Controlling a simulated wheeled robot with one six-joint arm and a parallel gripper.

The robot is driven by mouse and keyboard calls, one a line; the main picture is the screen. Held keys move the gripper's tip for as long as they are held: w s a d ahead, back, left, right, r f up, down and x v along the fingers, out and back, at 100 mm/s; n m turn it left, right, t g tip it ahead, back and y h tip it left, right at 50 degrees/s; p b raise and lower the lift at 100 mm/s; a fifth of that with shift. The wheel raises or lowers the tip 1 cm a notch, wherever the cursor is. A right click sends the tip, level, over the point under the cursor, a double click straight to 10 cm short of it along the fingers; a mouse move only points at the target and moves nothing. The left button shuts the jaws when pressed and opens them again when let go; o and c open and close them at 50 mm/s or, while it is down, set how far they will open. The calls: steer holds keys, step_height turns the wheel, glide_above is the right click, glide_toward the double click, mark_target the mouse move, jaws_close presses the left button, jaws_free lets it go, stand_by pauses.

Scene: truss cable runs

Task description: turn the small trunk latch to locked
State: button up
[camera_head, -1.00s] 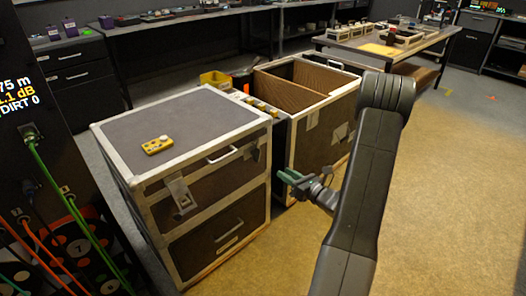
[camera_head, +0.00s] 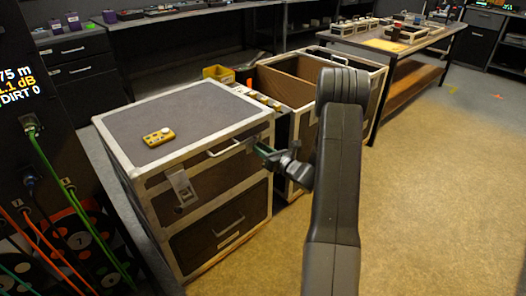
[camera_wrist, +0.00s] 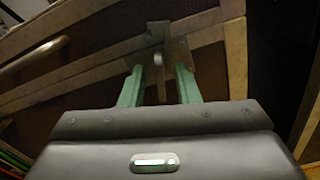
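The small trunk (camera_head: 178,122) has a dark lid, metal edging and two front latches. The left latch (camera_head: 182,188) is in plain view. The right latch, near the trunk's right corner, is mostly hidden by my gripper (camera_head: 262,150) in the head view. In the wrist view a metal latch plate with a narrow upright tab (camera_wrist: 158,62) lies straight ahead. My gripper (camera_wrist: 158,88) has its two green fingers apart, one on each side of the tab. I cannot tell whether they touch it.
A carry handle (camera_head: 226,147) sits between the latches. A larger open trunk (camera_head: 290,85) stands close behind to the right. The floor (camera_head: 440,180) at right is clear.

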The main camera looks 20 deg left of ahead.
steer(key=shift+a, duration=0.1)
jaws_close()
steer(key=shift+n+b, duration=1.5)
steer(key=shift+b, duration=0.5)
jaws_free()
